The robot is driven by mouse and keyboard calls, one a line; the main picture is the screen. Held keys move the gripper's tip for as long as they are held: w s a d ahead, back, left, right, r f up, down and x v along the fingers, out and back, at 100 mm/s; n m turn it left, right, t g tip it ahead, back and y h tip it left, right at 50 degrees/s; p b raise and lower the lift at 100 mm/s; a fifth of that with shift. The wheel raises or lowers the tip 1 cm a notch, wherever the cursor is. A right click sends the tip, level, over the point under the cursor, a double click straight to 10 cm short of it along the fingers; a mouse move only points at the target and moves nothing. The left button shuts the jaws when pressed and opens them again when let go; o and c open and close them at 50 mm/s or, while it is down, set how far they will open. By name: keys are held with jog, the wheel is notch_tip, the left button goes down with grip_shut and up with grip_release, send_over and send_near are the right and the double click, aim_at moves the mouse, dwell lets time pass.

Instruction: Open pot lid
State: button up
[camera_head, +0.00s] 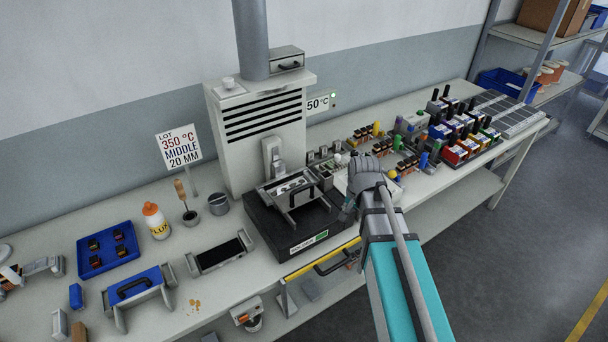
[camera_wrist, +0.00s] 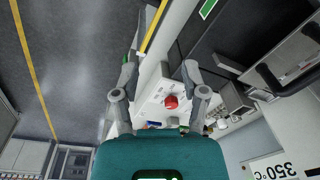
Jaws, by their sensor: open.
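The solder pot (camera_head: 280,233) is a black box with a label on its front, at the middle of the bench against the grey fume hood. A metal lid or plate with a dark handle (camera_head: 301,193) sits on its top; I cannot tell from here whether it fully covers the opening. A black handle also shows at the right of the wrist view (camera_wrist: 268,76). My gripper (camera_wrist: 160,74) is open and empty, its two fingers spread apart. It is to the right of the pot, near the bench's front edge, apart from the handle. In the head view its fingers are mostly hidden.
A white box with a red button (camera_wrist: 171,102) lies below my gripper in the wrist view. Coloured connectors (camera_head: 455,145) crowd the bench at right. A blue tray (camera_head: 107,247), a flux bottle (camera_head: 156,222) and a metal cup (camera_head: 219,204) stand at left.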

aim_at(304, 187)
jog(key=w+a+r+m+p, duration=0.3)
jog(key=w+a+r+p, duration=0.1)
jog(key=a+r+p, duration=0.1)
jog(key=w+a+r+m+t+y+p, duration=0.1)
jog(key=w+a+r+m+p, duration=0.1)
jog(key=w+a+r+p, duration=0.3)
jog(key=a+r+p, duration=0.1)
jog(key=a+r, duration=0.2)
jog(key=a, duration=0.1)
jog(key=shift+m, duration=0.4)
jog(key=shift+w+f, duration=0.1)
jog(key=f+b, duration=0.4)
jog(key=w+a+f+b, duration=0.1)
jog(key=f+b, duration=0.3)
jog(key=f, duration=0.1)
jog(key=w+f+b, duration=0.1)
jog(key=f+b, duration=0.3)
jog(key=b, duration=0.1)
jog(key=shift+a+f, duration=0.15)
jog(key=shift+a, duration=0.2)
jog(key=shift+w, duration=0.1)
jog(key=shift+c, duration=0.2)
grip_shut()
